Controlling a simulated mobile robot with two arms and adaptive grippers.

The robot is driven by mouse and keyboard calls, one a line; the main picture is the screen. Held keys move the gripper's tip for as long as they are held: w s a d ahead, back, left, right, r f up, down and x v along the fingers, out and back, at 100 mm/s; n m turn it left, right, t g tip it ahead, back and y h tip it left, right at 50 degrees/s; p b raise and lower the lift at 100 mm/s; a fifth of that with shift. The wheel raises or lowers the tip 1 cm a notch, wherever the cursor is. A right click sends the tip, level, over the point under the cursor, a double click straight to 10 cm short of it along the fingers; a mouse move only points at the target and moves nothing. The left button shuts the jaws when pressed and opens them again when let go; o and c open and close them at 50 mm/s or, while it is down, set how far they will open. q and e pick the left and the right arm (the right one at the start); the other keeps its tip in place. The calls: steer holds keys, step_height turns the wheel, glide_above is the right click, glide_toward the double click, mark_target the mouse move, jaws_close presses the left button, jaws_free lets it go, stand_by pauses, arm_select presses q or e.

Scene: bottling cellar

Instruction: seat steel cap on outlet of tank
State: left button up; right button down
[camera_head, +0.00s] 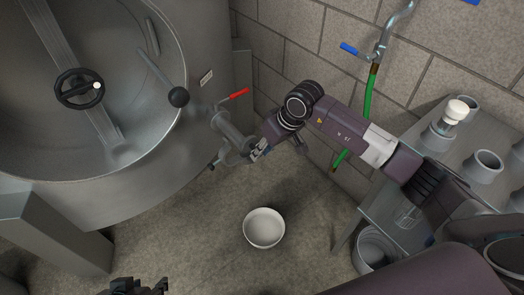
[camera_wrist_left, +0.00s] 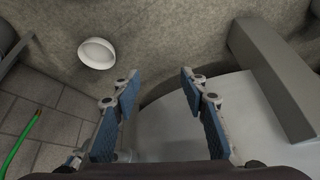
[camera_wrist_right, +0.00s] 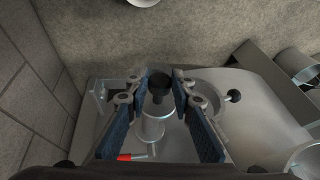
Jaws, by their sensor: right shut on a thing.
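The tank (camera_head: 150,185) fills the left of the head view. Its steel outlet (camera_head: 232,138) sticks out at the lower right, under a red valve lever (camera_head: 239,94). My right gripper (camera_head: 258,151) is at the outlet's free end. In the right wrist view its fingers (camera_wrist_right: 160,85) are closed around a small dark round piece, seemingly the steel cap (camera_wrist_right: 158,80), in line with the outlet pipe (camera_wrist_right: 152,127). Whether the cap touches the outlet is not clear. My left gripper (camera_wrist_left: 162,80) is open and empty; its tips show at the bottom of the head view (camera_head: 140,286).
A white bowl (camera_head: 264,228) stands on the floor below the outlet. A black-knobbed lever (camera_head: 178,97) juts from the tank. A green hose (camera_head: 368,100) hangs on the block wall. A grey bench (camera_head: 398,207) with several round vessels is at the right, near my right arm.

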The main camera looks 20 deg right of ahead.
arm_select(q)
steer(key=w+d+r+t+h+b, duration=0.1)
steer(key=w+d+r+t, duration=0.3)
steer(key=w, duration=0.7)
steer(key=shift+w+r+t+h+b, duration=0.15)
steer(key=shift+r+t+h+b, duration=0.25)
steer(key=shift+r+t+b, duration=1.05)
steer(key=shift+w+d+r+p, duration=0.15)
steer(key=shift+r+p, duration=0.1)
steer(key=shift+r, duration=0.25)
steer(key=shift+w+d+r+p, duration=0.15)
steer(key=shift+r+p, duration=0.1)
steer(key=shift+r, duration=0.2)
stand_by(0.4)
steer(key=shift+w+a+r+t, duration=0.1)
steer(key=shift+w+r+t, duration=0.05)
steer(key=shift+r+t, duration=0.1)
steer(key=shift+w+r+m, duration=0.1)
steer(key=shift+m, duration=0.2)
steer(key=shift+w+d+r+t+h+b, duration=0.15)
steer(key=shift+w+r+t, duration=0.1)
steer(key=shift+r, duration=0.3)
steer(key=shift+w+d+r+t+h+b, duration=0.15)
steer(key=shift+w+r+t, duration=0.1)
steer(key=shift+r, duration=0.25)
stand_by(0.4)
steer(key=shift+w+r, duration=0.1)
steer(key=shift+r, duration=0.1)
